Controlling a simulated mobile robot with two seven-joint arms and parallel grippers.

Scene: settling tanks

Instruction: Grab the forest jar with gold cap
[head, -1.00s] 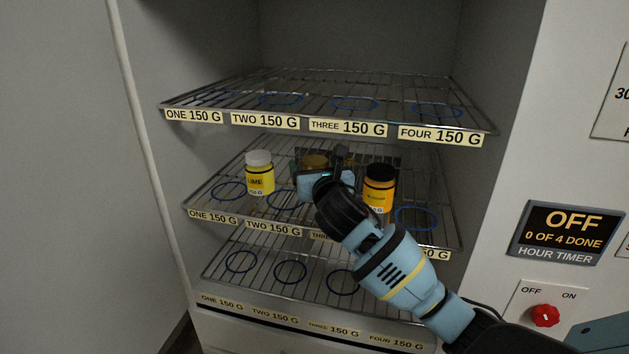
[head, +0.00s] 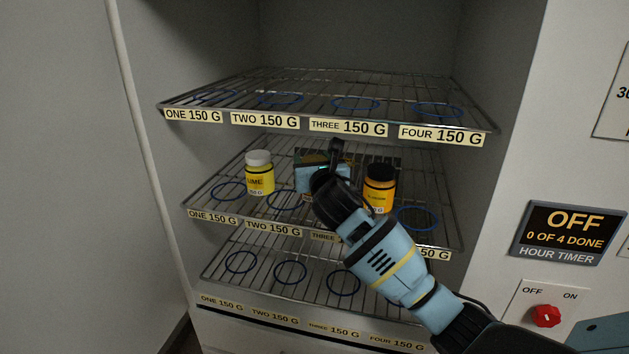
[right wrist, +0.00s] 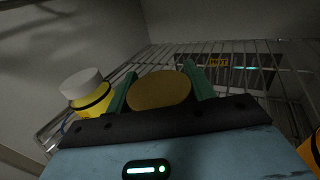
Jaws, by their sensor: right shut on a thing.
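My right gripper (head: 322,172) reaches into the cabinet over the middle shelf, between the lime jar and the orange jar. In the right wrist view its two green fingers stand on either side of a round gold cap (right wrist: 160,90), shut on that jar. The jar's body is hidden behind the gripper, so its colour and label cannot be read, nor whether its base touches the shelf. My left gripper is not in view.
A yellow lime jar with white cap (head: 259,173) stands close on the left; an orange jar with black cap (head: 379,188) stands close on the right. The upper wire shelf (head: 328,108) hangs above. A timer sign (head: 561,233) and red switch (head: 546,316) are outside.

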